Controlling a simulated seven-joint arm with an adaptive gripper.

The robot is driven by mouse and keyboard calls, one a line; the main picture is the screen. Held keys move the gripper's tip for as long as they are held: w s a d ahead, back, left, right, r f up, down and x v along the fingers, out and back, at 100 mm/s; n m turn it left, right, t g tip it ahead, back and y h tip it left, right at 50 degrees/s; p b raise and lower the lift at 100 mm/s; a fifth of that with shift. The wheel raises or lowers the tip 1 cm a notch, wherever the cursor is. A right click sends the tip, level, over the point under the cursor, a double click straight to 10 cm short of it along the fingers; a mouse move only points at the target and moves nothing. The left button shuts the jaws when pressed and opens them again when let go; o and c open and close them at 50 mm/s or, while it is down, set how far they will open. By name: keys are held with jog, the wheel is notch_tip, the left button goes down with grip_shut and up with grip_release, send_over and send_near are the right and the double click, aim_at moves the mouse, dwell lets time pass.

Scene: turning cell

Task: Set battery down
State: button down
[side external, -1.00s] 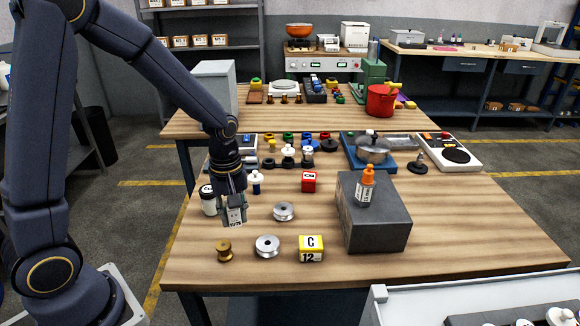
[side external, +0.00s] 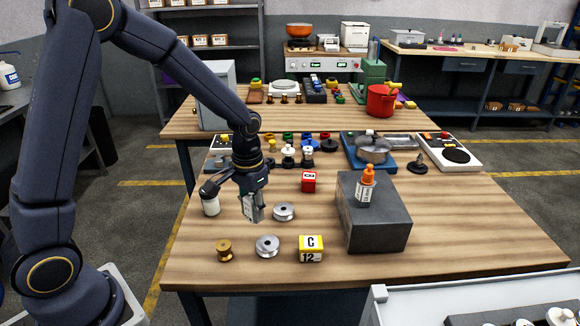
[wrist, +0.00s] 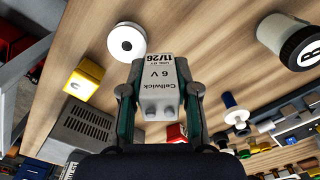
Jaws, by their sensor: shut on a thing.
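The battery (wrist: 158,84) is a grey block labelled "Cellwick 6 V". It sits between the fingers of my gripper (wrist: 156,92) in the wrist view, and my gripper is shut on it. In the side view the battery (side external: 252,208) hangs below my gripper (side external: 251,199), just left of a silver spool (side external: 284,211). It looks close to the wooden table (side external: 190,262); whether it touches the top cannot be told.
Nearby are a second silver spool (side external: 267,246), a brass spool (side external: 224,251), a yellow "C 12" block (side external: 311,249) and a red block (side external: 309,181). A dark grey box (side external: 378,226) with an orange-capped bottle (side external: 367,187) stands right. A white jar (side external: 211,206) stands left.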

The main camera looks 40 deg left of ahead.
jog(key=n, duration=0.3)
jog(key=shift+s, duration=0.2)
jog(key=s+a+r+n, duration=0.2)
jog(key=s+n, duration=0.4)
jog(key=n, duration=0.6)
jog(key=s+a+r+n, duration=0.2)
jog(key=s+n, duration=0.5)
jog(key=n, duration=0.6)
jog(key=shift+s+a+r+n, duration=0.3)
jog(key=shift+a+r, duration=0.1)
jog(key=shift+r, duration=0.5)
jog(key=shift+w, duration=0.1)
